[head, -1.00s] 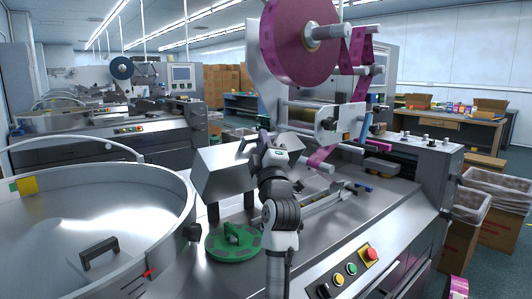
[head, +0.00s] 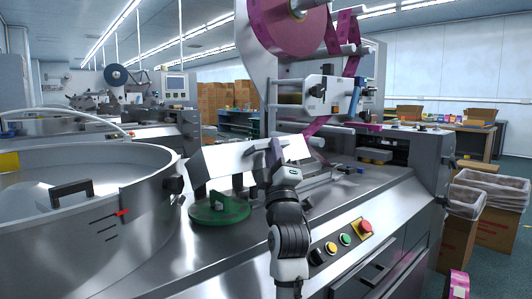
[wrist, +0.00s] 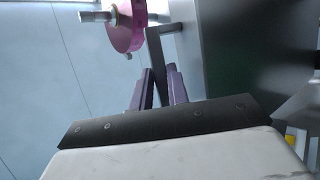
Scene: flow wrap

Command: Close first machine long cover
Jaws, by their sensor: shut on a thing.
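The long cover (head: 225,160) of the first machine is a grey metal housing above the machine top, left of the film unit. It is raised and tilted, with a gap beneath it. My gripper (head: 276,150) is at the cover's right part, and my arm hides part of it. In the wrist view my gripper (wrist: 158,88) is shut on a dark bar-like handle (wrist: 158,60) between its two fingers. The handle joins a large grey panel (wrist: 225,45), which looks like the cover. The exact finger contact is hard to see.
A green disc (head: 220,210) lies on the machine top below the cover. A large round metal bowl (head: 90,200) stands at the left. A pink film reel (head: 285,30) hangs above. Buttons, including a red one (head: 366,227), line the front edge.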

